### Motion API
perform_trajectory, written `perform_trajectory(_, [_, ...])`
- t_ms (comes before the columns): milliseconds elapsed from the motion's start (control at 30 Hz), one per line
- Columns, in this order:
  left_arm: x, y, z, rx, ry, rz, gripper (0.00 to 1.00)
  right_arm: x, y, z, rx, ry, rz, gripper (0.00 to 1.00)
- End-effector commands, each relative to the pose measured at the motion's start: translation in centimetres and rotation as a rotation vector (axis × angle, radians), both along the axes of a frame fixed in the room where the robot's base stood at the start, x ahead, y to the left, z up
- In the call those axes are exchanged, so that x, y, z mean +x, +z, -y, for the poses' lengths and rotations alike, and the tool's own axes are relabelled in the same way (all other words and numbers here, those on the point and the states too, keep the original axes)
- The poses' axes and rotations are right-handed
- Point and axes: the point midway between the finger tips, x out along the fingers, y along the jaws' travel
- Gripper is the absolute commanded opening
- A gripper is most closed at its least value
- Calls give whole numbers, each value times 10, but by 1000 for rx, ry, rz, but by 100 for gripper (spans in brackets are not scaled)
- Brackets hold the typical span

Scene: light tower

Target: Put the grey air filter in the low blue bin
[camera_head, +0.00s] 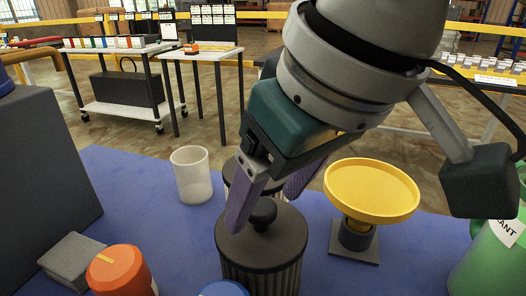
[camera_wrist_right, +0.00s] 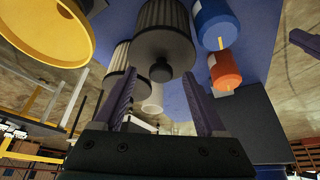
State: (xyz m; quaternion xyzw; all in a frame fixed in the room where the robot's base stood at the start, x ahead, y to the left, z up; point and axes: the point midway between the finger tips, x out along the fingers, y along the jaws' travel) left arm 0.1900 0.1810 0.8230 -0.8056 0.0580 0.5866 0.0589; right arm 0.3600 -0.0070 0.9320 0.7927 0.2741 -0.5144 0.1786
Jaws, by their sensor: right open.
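A dark grey ribbed air filter (camera_head: 262,262) with a round knob on its lid stands upright on the blue mat, front centre. A second ribbed cylinder (camera_head: 236,187) stands just behind it, partly hidden by my right gripper. My right gripper (camera_head: 263,208) is open, pointing down, its purple fingers at either side of the front filter's knob. The right wrist view shows the knob (camera_wrist_right: 160,72) between the open fingers; contact cannot be told. A purple piece at that view's right edge may be my left gripper (camera_wrist_right: 306,40). I cannot make out a low blue bin.
A yellow dish on a stand (camera_head: 371,190) is close right of the gripper, a green container (camera_head: 490,262) farther right. A white cup (camera_head: 190,175) stands behind left. An orange canister (camera_head: 122,272), a blue canister (camera_wrist_right: 213,22) and a dark block (camera_head: 42,165) are left. The mat (camera_head: 125,180) is partly clear.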

Motion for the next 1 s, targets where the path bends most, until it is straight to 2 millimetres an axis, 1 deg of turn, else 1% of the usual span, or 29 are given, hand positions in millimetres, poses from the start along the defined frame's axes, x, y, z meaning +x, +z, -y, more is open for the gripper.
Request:
perform_trajectory(33, [0, -4, 0, 1, -1, 0, 0, 2, -8, -2, 0, 1, -1, 73])
perform_trajectory(100, [0, -5, -1, 2, -1, 0, 0, 3, -12, -4, 0, 1, 0, 73])
perform_trajectory(333, [0, -4, -3, 9, -5, 0, 0, 4, -13, -5, 1, 2, 2, 73])
perform_trajectory(367, [0, -4, -3, 10, -6, 1, 0, 4, -13, -5, 1, 2, 1, 72])
perform_trajectory(1000, [0, -4, -3, 10, -4, 1, 0, 4, -13, -4, 1, 2, 1, 0])
